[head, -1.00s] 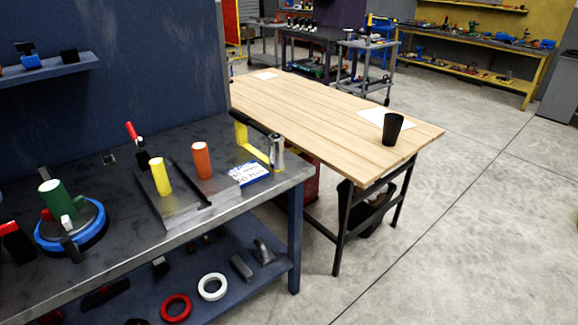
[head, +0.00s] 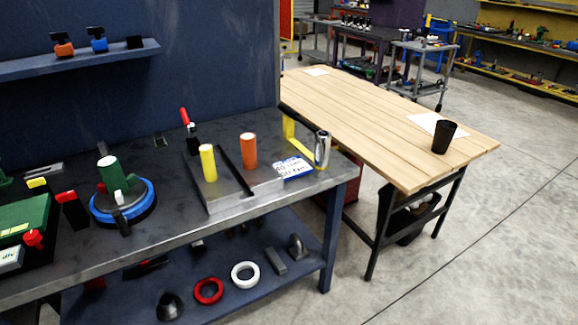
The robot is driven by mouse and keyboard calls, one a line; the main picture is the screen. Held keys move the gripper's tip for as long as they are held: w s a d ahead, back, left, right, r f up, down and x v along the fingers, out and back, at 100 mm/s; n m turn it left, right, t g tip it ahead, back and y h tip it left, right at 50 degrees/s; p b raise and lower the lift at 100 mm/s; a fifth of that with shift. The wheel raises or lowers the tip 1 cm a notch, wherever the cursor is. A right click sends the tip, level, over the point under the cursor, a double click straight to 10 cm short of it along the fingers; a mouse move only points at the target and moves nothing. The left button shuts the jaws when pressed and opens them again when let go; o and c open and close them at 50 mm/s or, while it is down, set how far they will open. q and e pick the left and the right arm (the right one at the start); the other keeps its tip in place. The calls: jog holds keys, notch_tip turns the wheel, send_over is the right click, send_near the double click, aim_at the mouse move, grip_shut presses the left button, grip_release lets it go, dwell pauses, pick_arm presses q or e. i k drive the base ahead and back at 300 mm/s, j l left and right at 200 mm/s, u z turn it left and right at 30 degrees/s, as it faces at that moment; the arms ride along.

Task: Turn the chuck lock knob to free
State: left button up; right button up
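A round positioner with a blue ring (head: 150,209) stands on the dark bench at left. A green cylinder (head: 109,172) stands upright on it, with small light clamp pieces beside it and a dark lever at its front. A red knob (head: 33,239) sits on the front of a green box (head: 22,222) at the far left. A red-topped dark piece (head: 72,208) stands between box and positioner. I cannot tell which of these is the chuck lock knob or how it is set. Neither gripper is in view.
A blue-and-white card (head: 292,169) lies at right. A wooden table (head: 380,120) with a black cup (head: 444,137) stands beyond. The floor at right is clear.

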aim_at(67, 197)
jog(key=i+j, duration=0.6)
jog(key=j, duration=0.15)
jog(key=i+j, duration=0.65)
jog(key=j, duration=0.1)
